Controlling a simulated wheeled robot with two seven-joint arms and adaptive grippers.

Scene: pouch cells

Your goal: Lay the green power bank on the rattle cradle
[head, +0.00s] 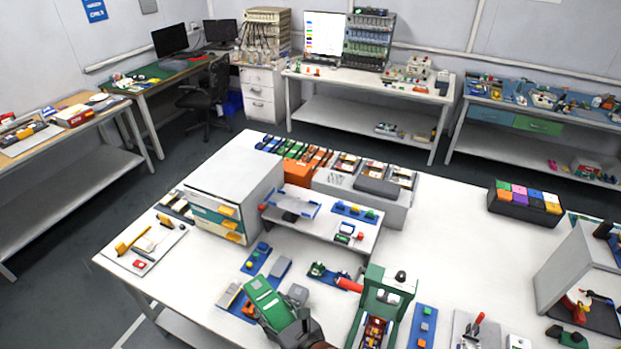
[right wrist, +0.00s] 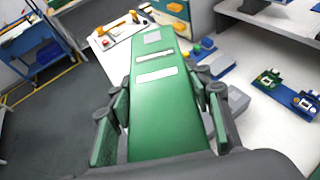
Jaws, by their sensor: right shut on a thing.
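The green power bank (head: 266,303), a long flat green block with white labels, is held up over the front of the white table. My right gripper (head: 290,328) is shut on its near end. In the right wrist view the power bank (right wrist: 158,115) lies between the two fingers and points away from the wrist. Below and beside it in the head view are a blue base with grey and orange parts (head: 238,301) and a grey block (head: 298,294). I cannot tell which fixture is the rattle cradle. My left gripper is not in view.
A green press-like fixture (head: 387,288) with a red handle stands just right of my right gripper. A white drawer cabinet (head: 235,190) and a low shelf (head: 322,225) stand behind. A white board with yellow tools (head: 145,247) lies at left.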

